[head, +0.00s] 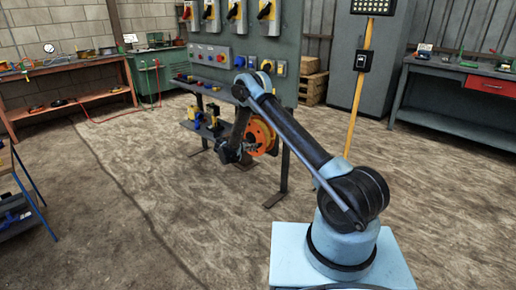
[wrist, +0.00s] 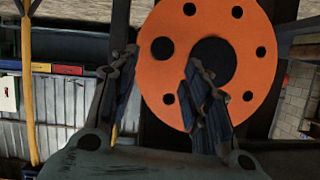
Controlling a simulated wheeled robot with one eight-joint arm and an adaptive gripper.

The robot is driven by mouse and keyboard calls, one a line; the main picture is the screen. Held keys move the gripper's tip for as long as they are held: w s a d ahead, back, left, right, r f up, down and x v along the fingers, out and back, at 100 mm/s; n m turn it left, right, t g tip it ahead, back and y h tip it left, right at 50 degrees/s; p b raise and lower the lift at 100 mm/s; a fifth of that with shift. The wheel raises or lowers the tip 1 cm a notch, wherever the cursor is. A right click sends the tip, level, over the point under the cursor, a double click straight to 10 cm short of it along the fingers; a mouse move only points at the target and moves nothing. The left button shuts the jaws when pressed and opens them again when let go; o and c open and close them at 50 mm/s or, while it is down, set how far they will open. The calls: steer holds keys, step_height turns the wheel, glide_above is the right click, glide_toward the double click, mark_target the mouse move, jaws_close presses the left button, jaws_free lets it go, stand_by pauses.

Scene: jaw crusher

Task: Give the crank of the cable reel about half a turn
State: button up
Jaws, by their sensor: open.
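The cable reel (head: 264,134) is an orange disc low on the grey panel stand in the head view. In the wrist view the reel's orange face (wrist: 225,25) fills the upper middle, with a dark round centre and several small dark holes around it. A larger dark round spot (wrist: 162,47) on its left side may be the crank's knob; I cannot make out a crank arm. My gripper (wrist: 160,58) is open, its two fingers in front of the disc, one on either side of that spot. I see nothing held, and cannot tell whether the fingers touch the reel.
The panel (head: 270,48) carries switches and buttons above the reel. A shelf with yellow and black items (head: 204,118) is left of it. A yellow post (head: 358,90) with a black box stands to the right. The floor in front is clear.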

steer(key=x, duration=0.7)
steer(key=shift+w+d+f, duration=0.1)
steer(key=shift+w+d, duration=0.05)
steer(key=shift+w, duration=0.05)
jaws_close()
steer(key=shift+d, duration=0.15)
